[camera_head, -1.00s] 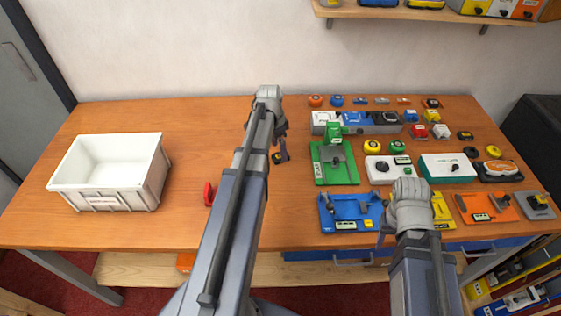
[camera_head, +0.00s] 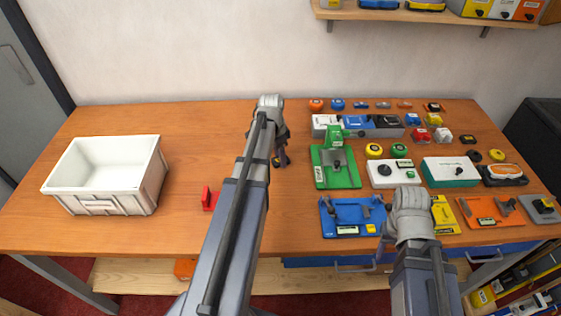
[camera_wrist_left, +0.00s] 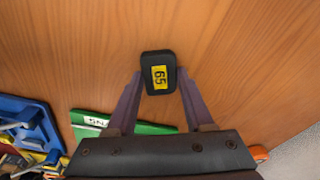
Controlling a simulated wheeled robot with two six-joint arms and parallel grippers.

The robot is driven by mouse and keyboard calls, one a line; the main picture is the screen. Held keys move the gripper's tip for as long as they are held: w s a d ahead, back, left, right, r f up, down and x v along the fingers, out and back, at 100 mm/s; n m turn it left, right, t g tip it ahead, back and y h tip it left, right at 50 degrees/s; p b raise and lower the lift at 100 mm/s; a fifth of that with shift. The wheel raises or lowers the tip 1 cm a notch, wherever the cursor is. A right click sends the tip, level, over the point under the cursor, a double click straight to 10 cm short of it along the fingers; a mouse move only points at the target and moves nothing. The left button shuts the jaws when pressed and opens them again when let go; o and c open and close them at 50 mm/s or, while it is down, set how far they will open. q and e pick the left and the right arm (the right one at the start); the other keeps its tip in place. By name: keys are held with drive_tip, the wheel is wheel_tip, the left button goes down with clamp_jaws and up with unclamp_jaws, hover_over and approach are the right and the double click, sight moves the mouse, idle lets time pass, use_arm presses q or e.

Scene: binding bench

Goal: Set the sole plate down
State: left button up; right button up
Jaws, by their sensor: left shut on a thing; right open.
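The sole plate appears to be the small black block with a yellow label reading 65 (camera_wrist_left: 158,72), seen in the left wrist view. My left gripper (camera_wrist_left: 160,78) is shut on it, with one finger on each side. In the head view my left gripper (camera_head: 279,158) is over the middle of the bench, left of the green fixture, its fingers partly hidden by my arm. Whether the block touches the wood is hard to tell. My right gripper (camera_head: 386,238) is open at the front, near the blue fixture, its fingers largely hidden.
A white bin (camera_head: 105,175) stands at the left, and a red item (camera_head: 209,199) lies beside my left arm. A green fixture (camera_head: 336,167), a blue fixture (camera_head: 345,215) and several other parts fill the right side.

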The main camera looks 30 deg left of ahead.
use_arm(q)
clamp_jaws()
wheel_tip(320, 180, up, 10)
drive_tip(key=p, duration=1)
